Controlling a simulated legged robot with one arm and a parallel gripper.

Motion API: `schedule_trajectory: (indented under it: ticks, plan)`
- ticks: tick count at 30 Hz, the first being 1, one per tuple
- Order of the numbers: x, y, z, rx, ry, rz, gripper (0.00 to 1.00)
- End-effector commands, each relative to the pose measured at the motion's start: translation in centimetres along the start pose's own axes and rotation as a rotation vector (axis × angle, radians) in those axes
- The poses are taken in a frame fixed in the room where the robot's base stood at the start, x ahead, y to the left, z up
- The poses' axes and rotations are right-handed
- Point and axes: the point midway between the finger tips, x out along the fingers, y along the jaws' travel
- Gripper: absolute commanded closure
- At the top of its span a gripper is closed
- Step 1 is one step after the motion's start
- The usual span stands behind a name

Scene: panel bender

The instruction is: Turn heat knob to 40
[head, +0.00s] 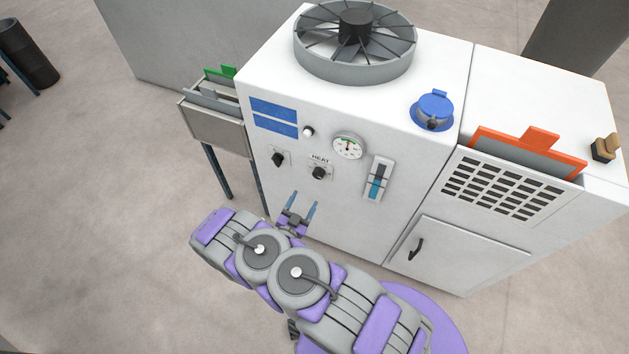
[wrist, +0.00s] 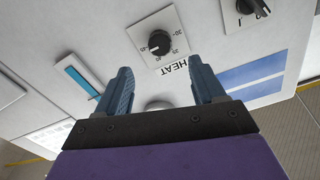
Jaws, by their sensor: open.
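The heat knob (head: 319,173) is a black dial on a pale scale plate on the front of the white cabinet (head: 225,150). The HEAT label sits above it. In the wrist view the heat knob (wrist: 159,42) appears upside down, with a white mark on it and small numbers around it; I cannot read its exact setting. My gripper (head: 304,202) is open and empty, below the knob in the head view. In the wrist view my gripper (wrist: 163,82) has its blue fingers spread apart, and the knob shows beyond the fingertips, not between them.
A second black knob (head: 278,159) sits left of the heat knob. A round gauge (head: 348,147) and a blue level indicator (head: 378,178) are to its right. A door handle (head: 416,247) sticks out lower right. A side tray (head: 215,125) juts out at left.

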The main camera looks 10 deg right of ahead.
Motion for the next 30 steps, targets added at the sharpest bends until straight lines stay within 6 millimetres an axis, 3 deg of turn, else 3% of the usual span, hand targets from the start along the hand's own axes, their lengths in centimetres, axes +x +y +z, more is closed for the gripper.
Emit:
schedule_trajectory:
  ticks: [15,21,30]
  plan:
    - [8.3,0.2,0.1,0.001,0.000,0.005,0.31]
    - [9.8,0.0,0.0,0.000,-0.001,0.001,0.31]
    - [10.2,0.0,0.0,-0.001,-0.001,0.001,0.31]
